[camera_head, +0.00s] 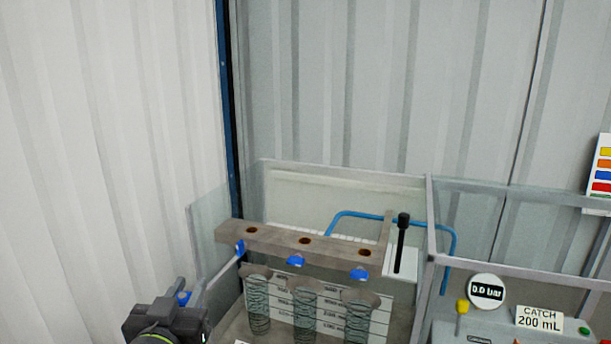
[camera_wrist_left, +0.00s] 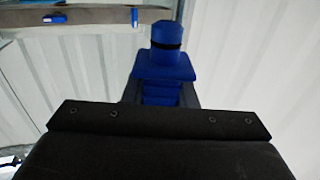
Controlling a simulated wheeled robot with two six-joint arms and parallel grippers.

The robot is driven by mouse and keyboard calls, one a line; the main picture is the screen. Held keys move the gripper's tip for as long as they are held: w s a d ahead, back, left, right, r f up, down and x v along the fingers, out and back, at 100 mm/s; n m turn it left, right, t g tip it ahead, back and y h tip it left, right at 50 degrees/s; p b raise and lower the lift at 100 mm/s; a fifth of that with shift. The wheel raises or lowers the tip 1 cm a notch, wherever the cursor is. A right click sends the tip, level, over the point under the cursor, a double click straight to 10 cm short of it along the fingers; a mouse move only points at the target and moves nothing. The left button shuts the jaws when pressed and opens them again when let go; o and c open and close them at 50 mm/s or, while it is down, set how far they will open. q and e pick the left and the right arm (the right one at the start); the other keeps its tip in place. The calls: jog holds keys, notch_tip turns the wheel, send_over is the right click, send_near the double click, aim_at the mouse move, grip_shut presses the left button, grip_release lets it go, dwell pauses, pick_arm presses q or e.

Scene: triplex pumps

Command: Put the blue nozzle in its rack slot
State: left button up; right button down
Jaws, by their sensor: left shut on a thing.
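My left gripper (camera_head: 190,296) is at the lower left of the head view, beside the glass-walled bench. It is shut on a blue nozzle (camera_wrist_left: 166,60), which stands out beyond the jaws in the wrist view and has a dark band near its top. Only a small blue part of this nozzle (camera_head: 183,298) shows between the fingers in the head view. The nozzle is apart from everything else. I cannot make out its rack slot for certain. My right gripper is not in view.
A grey-brown bar (camera_head: 335,247) with three round holes crosses the bench, with blue pieces (camera_head: 295,261) beneath it. Clear ribbed cylinders (camera_head: 304,310) stand below. A black-topped lever (camera_head: 402,240), a blue pipe (camera_head: 365,215) and a gauge (camera_head: 487,291) are to the right.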

pick_arm(q)
jog(key=shift+s+a+f, duration=0.2)
jog(key=shift+s+f, duration=0.05)
jog(key=shift+f, duration=0.05)
jog(key=shift+d+f, duration=0.1)
jog(key=shift+d, duration=0.05)
dwell(0.7)
jog(key=s+d+f+m+g+h, duration=0.3)
jog(key=d+f+m+g+h, duration=0.2)
jog(key=d+m+g+h, duration=0.2)
jog(key=s+d+f+m+g+h, duration=0.4)
jog(key=d+m+g+h, duration=0.3)
jog(key=m+g+h, duration=0.2)
jog(key=shift+d+f+m+g+h, duration=0.2)
jog(key=shift+f+m+g+h, duration=0.25)
jog(key=shift+h, duration=0.35)
